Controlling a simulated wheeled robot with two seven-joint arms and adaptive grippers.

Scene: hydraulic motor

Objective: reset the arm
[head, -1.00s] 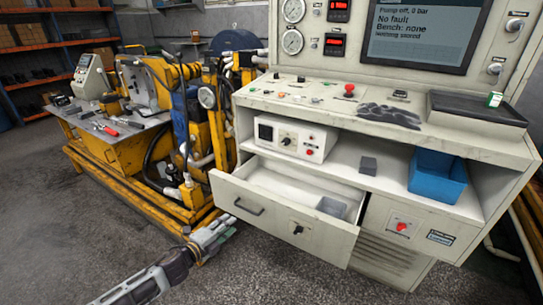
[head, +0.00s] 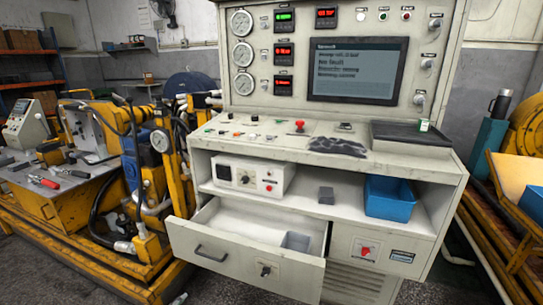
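The task names only my arm. At the bottom edge of the head view, left of the open drawer, a small grey tip (head: 179,298) shows that looks like the end of my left gripper. The rest of that arm is below the picture, and I cannot see whether the gripper is open or shut. My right gripper and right arm are not in view.
The bench drawer (head: 240,262) stands pulled out, with a small grey box (head: 295,241) inside. A blue bin (head: 389,198) and a white instrument (head: 243,176) are on the shelf. A black tray (head: 410,137) lies on top. Yellow machinery (head: 100,240) stands left.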

